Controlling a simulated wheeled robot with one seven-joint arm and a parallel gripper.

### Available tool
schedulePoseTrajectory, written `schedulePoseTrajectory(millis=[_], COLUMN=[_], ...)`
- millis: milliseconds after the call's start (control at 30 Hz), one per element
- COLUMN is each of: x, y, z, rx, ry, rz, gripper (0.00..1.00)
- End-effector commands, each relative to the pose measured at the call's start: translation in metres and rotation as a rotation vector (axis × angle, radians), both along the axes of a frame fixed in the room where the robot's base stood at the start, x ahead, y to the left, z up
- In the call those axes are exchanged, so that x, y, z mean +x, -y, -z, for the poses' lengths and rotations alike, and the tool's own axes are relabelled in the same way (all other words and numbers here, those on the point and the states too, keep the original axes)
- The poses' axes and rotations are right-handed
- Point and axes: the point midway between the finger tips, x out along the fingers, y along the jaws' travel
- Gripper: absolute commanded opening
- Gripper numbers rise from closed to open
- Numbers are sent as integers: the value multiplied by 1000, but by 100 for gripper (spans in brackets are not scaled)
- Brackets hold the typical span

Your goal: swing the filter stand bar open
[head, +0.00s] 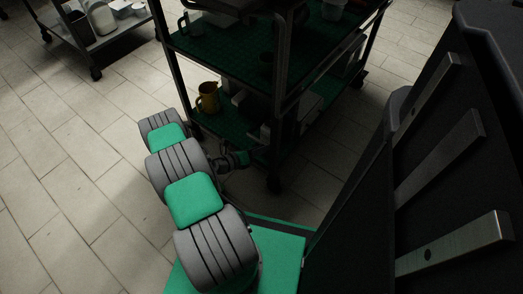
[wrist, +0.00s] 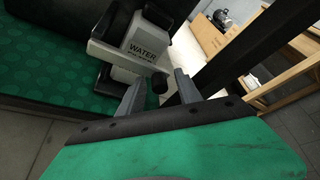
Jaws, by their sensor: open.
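In the wrist view a pale grey filter stand (wrist: 128,55) with a "WATER" label and black parts stands on the green dotted shelf. A small dark knob (wrist: 159,83) shows at its lower right, between my fingers in the picture. I cannot tell whether this knob belongs to the stand's bar. My gripper (wrist: 159,75) is open, with one finger on each side of the knob and nothing visibly clamped. Contact cannot be told. In the head view my gripper (head: 240,159) is beside the cart's lower shelf, and the stand is hard to make out in the dark.
The dark shelf cart (head: 222,50) has green shelves and upright posts close to my arm. A yellow jug (head: 208,97) stands on its lower shelf. A second cart (head: 95,40) is at the upper left. The tiled floor at left is clear.

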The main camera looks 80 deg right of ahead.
Motion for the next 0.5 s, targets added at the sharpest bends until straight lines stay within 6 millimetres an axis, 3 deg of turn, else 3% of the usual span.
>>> schedulePoseTrajectory(millis=[200, 500], x=[0, 0], y=[0, 0], z=[0, -1], rx=[0, -1], ry=[0, 0], rz=[0, 1], gripper=[40, 16])
